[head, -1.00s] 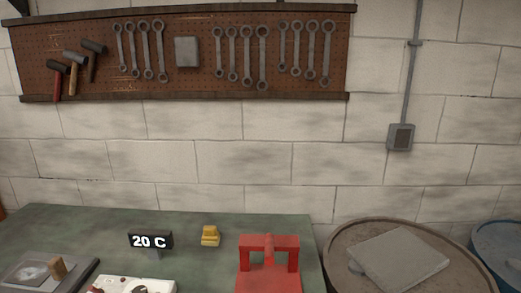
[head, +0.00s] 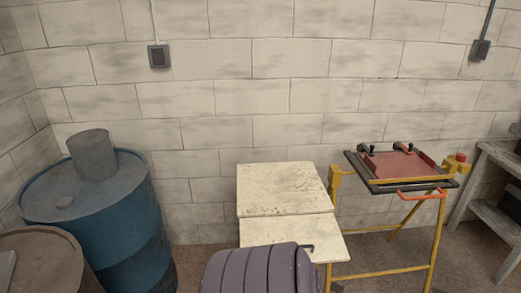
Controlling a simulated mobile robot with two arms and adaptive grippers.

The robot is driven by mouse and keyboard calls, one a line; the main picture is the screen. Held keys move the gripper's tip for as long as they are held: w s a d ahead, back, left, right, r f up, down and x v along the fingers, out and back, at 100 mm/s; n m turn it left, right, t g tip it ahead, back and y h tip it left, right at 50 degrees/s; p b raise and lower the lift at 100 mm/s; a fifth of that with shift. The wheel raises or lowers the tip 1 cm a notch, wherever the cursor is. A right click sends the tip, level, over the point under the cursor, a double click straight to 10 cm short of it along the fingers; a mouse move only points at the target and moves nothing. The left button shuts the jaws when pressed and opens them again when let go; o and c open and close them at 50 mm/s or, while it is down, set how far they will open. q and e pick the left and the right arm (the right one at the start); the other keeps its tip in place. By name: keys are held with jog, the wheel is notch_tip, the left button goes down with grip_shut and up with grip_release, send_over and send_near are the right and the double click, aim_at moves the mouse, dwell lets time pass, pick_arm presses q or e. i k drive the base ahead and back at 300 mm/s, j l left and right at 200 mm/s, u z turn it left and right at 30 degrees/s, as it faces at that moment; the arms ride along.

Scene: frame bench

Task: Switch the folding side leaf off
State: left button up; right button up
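A pale, speckled cream leaf in two panels shows in the middle of the head view. Its back panel (head: 283,188) and front panel (head: 300,232) meet along a seam. It stands to the left of a yellow frame bench (head: 433,245). A yellow bracket (head: 336,178) sits at the back panel's right edge. A small dark hook-like part (head: 307,248) shows near the front panel. The frame bench carries a dark-edged tray with a red plate (head: 400,166) and a red button (head: 461,157) at its right. Neither gripper is in view.
A ribbed purple-grey object (head: 258,271) hides part of the front panel. A blue barrel (head: 140,230) with a grey cylinder (head: 92,155) on top stands left, beside a brown drum (head: 45,258). A grey shelf (head: 490,200) stands right. Wall boxes hang behind.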

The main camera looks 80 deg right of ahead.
aim_at(320, 236)
jog(key=z, duration=2.95)
